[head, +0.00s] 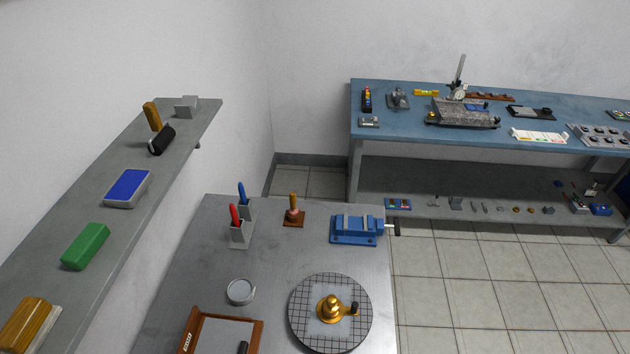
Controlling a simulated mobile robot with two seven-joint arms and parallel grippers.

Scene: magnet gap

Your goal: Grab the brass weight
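A gold-coloured brass weight (331,305) with a rounded knob on top stands upright near the middle of a round gridded plate (303,330) on the near grey table. A pale square patch lies under it on the plate. A small black piece (354,308) is at its right side; I cannot tell whether it is joined to the weight. Neither of my grippers is in view.
The grey table (185,270) also holds a blue vise (355,230), a holder with red and blue handles (240,233), a wooden-handled tool (293,212), a round dish (240,291) and a wood-framed tray (258,336). A wall shelf (60,220) is left; a blue bench (400,135) stands behind.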

